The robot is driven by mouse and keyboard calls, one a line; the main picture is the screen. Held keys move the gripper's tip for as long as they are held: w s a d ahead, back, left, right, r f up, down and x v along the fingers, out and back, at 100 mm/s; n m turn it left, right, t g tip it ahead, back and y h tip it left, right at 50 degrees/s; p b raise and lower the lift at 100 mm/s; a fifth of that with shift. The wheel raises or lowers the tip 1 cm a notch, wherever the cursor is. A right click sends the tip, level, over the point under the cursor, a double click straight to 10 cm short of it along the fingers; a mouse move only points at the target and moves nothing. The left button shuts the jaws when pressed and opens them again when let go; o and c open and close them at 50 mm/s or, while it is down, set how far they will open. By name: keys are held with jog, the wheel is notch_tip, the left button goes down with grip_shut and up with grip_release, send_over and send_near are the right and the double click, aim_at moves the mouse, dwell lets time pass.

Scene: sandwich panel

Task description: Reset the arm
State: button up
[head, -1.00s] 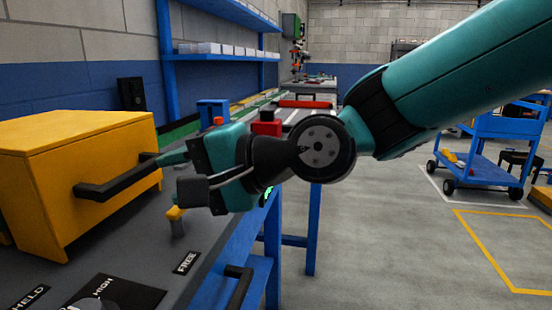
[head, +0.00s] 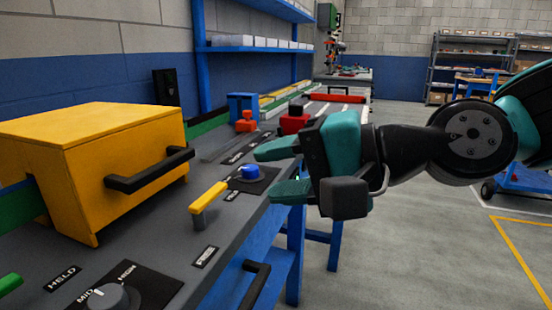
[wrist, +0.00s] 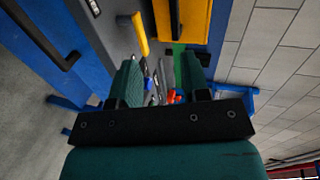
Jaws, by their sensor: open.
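My gripper (head: 275,170) is teal and black, and it is open and empty. In the head view it points left, in the air at the right edge of the grey bench, apart from the yellow box and its handle. In the wrist view its two fingers (wrist: 158,85) stand apart with the bench surface seen between them. My arm reaches in from the right.
A yellow box (head: 85,135) with a black handle (head: 150,170) sits on the bench (head: 140,245). Near it are a yellow lever (head: 208,196), a blue knob (head: 250,172), a grey dial (head: 108,297) and red blocks (head: 293,122). Open floor (head: 400,260) lies right.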

jog(key=s+d+f+n+g+h, duration=0.6)
jog(key=s+d+f+n+h, duration=0.35)
jog(key=d+f+n, duration=0.2)
notch_tip(320, 180, up, 25)
jog(key=p, duration=2.5)
jog(key=shift+s+d+r, duration=0.15)
jog(key=shift+s+d, duration=0.1)
